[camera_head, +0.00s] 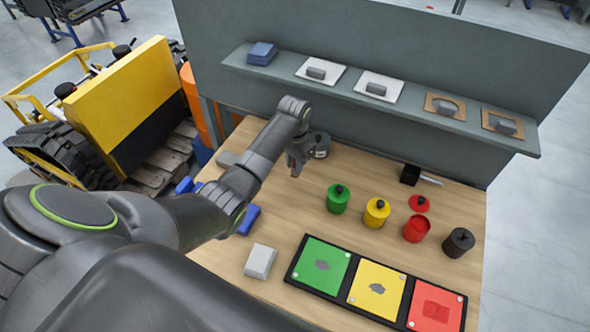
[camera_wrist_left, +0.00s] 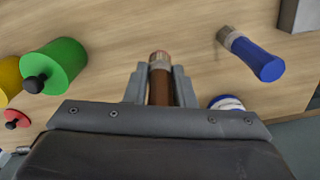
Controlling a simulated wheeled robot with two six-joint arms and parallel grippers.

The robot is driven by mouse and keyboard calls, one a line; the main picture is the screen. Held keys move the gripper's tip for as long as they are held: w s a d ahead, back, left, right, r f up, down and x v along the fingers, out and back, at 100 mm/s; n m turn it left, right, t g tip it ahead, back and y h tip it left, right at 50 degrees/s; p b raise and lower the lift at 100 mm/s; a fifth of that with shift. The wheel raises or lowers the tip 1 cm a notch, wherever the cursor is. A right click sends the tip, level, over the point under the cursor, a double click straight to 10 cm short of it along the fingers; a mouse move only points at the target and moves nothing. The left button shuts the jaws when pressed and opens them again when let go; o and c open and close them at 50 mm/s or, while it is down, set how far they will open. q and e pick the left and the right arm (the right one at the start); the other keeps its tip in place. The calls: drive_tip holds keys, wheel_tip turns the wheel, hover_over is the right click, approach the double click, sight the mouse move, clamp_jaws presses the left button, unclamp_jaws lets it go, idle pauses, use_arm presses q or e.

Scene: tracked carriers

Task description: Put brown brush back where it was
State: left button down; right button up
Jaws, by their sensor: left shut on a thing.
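My left gripper (camera_wrist_left: 160,88) is shut on the brown brush (camera_wrist_left: 159,80), whose brown handle stands between the two fingers in the left wrist view. The brush's far end is pale reddish with a metal band. In the head view my left gripper (camera_head: 296,168) is over the wooden table, left of the green canister (camera_head: 338,200); the brush is mostly hidden there. A blue brush (camera_wrist_left: 256,58) with a grey end lies on the table in the left wrist view, to the right of the brown one. My right gripper is not in view.
Yellow (camera_head: 376,213), red (camera_head: 416,230) and black (camera_head: 459,243) canisters stand to the right; a red lid (camera_head: 419,203) lies beside the red one. A tray (camera_head: 352,300) with coloured panels is in front. A grey block (camera_head: 260,260) sits left of it. A shelf (camera_head: 390,105) overhangs the back.

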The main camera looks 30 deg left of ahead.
use_arm(q)
wheel_tip(320, 180, down, 4)
drive_tip(key=shift+r, duration=0.1)
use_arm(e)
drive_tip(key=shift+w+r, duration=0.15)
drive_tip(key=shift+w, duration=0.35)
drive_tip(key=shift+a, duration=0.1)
use_arm(q)
drive_tip(key=c, duration=1.2)
unclamp_jaws()
drive_tip(key=shift+c, duration=0.2)
wheel_tip(320, 180, up, 12)
drive_tip(key=shift+b, duration=0.8)
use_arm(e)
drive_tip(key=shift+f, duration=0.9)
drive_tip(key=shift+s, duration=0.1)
